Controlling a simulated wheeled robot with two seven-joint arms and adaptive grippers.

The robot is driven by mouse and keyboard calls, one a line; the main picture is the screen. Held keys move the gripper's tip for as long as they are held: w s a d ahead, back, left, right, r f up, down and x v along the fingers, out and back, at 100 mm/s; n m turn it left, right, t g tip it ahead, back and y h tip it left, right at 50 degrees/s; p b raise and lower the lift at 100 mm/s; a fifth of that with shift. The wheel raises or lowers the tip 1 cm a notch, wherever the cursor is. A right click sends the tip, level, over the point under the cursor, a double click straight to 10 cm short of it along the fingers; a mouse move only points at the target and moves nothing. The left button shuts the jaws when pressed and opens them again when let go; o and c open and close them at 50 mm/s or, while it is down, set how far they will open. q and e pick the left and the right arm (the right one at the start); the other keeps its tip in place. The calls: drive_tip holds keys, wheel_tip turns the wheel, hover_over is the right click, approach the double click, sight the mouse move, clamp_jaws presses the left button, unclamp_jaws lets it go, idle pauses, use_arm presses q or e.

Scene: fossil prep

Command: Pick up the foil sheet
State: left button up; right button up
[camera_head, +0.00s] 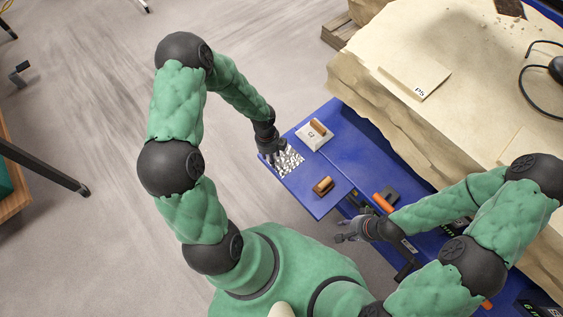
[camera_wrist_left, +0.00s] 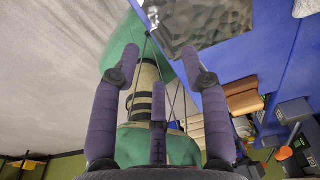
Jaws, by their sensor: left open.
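The foil sheet (camera_head: 289,162) is a crinkled silver square lying flat on the blue panel (camera_head: 322,196), near its left corner. In the left wrist view the foil sheet (camera_wrist_left: 205,20) fills the top middle. My left gripper (camera_head: 272,156) is at the foil's left edge and hides part of it. In the wrist view my left gripper (camera_wrist_left: 160,62) has its fingers spread with nothing between them; one fingertip is just below the foil. I cannot tell if it touches. My right gripper (camera_head: 345,231) is empty, its fingers apart, beside the panel's lower right side.
A white block with a wooden handle (camera_head: 314,134) and a brown roll-shaped piece (camera_head: 323,186) lie on the panel near the foil. A large tan slab (camera_head: 440,130) stands to the right. A blue bench with orange-handled tools lies beneath my right arm. Open floor lies left.

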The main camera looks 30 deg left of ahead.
sight(284, 157)
use_arm(q)
drive_tip(key=shift+s+d+f+b, duration=0.1)
drive_tip(key=shift+d+f+b, duration=0.1)
drive_tip(key=shift+f+b, duration=1)
drive_tip(key=shift+d+f+b, duration=0.15)
drive_tip(key=shift+f+b, duration=0.25)
drive_tip(key=shift+f, duration=1.45)
drive_tip(key=shift+r, duration=0.1)
clamp_jaws()
